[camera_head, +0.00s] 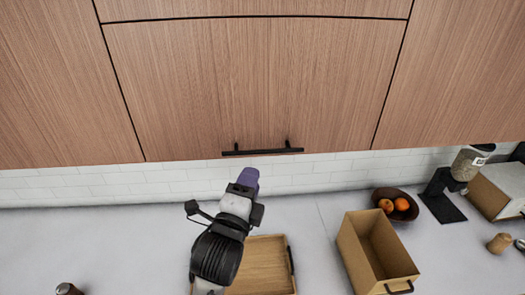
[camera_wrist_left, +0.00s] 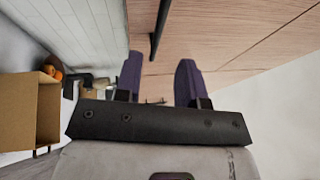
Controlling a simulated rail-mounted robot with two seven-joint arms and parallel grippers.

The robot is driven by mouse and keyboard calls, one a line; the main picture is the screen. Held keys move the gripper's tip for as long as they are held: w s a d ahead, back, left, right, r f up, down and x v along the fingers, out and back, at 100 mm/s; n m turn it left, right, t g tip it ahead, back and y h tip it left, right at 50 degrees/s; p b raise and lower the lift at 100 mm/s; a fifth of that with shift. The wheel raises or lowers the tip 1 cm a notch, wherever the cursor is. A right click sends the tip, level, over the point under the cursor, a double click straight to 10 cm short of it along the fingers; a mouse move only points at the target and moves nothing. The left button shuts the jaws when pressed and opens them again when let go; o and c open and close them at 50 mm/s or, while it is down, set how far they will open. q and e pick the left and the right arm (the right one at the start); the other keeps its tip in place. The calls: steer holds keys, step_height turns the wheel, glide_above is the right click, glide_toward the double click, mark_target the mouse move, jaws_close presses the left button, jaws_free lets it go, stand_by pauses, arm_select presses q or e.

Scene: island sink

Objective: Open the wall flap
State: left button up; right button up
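The wall flap (camera_head: 255,75) is a wide wood-grain panel, closed flush with the cabinet fronts around it. A black bar handle (camera_head: 262,151) runs along its lower edge. My left gripper (camera_head: 249,175) shows just below the handle in the head view, its purple fingers pointing up at it. In the left wrist view, the two purple fingers (camera_wrist_left: 159,75) stand apart with nothing between them. The black handle (camera_wrist_left: 160,28) lies beyond the fingertips, in line with the gap. They look apart from it. My right gripper is in neither view.
On the counter below are a wooden tray (camera_head: 262,262), a tan open box (camera_head: 350,240), a bowl (camera_head: 410,212) with oranges and a coffee grinder (camera_head: 440,200). Wooden cabinet fronts (camera_head: 455,75) flank the flap. The space before it looks clear.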

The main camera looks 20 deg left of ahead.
mark_target(263, 152)
arm_select(q)
steer(key=w, duration=0.3)
steer(key=w+r+p, duration=0.1)
steer(key=w, duration=0.2)
steer(key=w+p, duration=0.1)
steer(key=w, duration=0.2)
steer(key=shift+w+a+r, duration=0.2)
steer(key=shift+a+r, duration=0.05)
steer(key=shift+r, duration=0.1)
steer(key=shift+c, duration=0.3)
jaws_close()
